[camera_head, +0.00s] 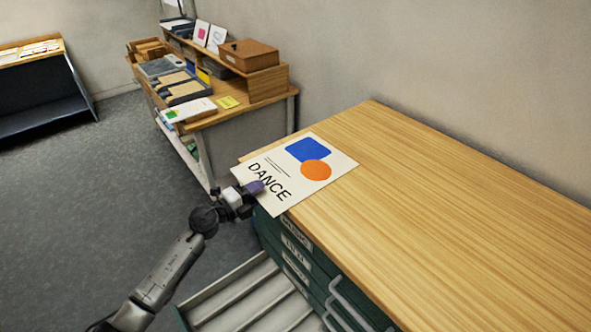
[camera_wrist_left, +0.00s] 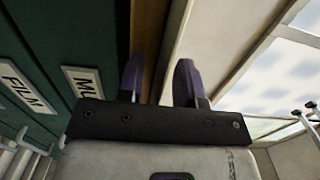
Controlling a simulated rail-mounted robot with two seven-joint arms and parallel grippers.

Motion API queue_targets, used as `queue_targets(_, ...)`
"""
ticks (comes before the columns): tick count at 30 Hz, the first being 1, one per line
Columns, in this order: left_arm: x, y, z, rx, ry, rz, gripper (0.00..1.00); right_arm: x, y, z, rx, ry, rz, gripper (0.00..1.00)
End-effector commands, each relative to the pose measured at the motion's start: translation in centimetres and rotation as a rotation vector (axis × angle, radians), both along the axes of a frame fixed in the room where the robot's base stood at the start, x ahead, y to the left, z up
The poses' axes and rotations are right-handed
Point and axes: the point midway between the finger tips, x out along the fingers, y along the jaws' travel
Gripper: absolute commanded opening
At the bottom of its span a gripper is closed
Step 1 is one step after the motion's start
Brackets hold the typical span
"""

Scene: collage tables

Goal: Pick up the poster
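The poster (camera_head: 296,172) is a cream sheet with a blue shape, an orange circle and the word DANCE. It lies flat on the wooden cabinet top (camera_head: 430,210), with its near-left part reaching past the edge. My left gripper (camera_head: 256,187) is at that overhanging part, with a purple finger showing over the poster near the D. In the left wrist view the two fingers (camera_wrist_left: 160,82) stand apart, and a pale sheet-like surface (camera_wrist_left: 225,40) shows by the right one. I cannot tell whether the poster's edge lies between them. My right gripper is not in view.
The green cabinet has labelled drawers (camera_head: 297,243) with metal handles, and a low drawer (camera_head: 245,300) stands open below my left arm. A side table with a brown box (camera_head: 249,55) and several books stands behind. The cabinet top right of the poster is clear.

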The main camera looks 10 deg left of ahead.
Motion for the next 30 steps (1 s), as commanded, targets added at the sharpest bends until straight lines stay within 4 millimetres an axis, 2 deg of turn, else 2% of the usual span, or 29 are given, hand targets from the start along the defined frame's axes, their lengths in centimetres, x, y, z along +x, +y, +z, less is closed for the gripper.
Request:
queue_targets(8,0.23,-0.17,0.06,0.001,-0.001,0.000,0.33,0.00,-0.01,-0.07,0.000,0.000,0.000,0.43)
queue_targets(19,0.20,-0.15,0.04,0.001,-0.001,0.000,0.00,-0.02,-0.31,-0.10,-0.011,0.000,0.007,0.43)
queue_targets(30,0.21,-0.14,0.07,0.001,-0.001,0.001,0.00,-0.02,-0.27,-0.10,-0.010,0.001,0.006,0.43)
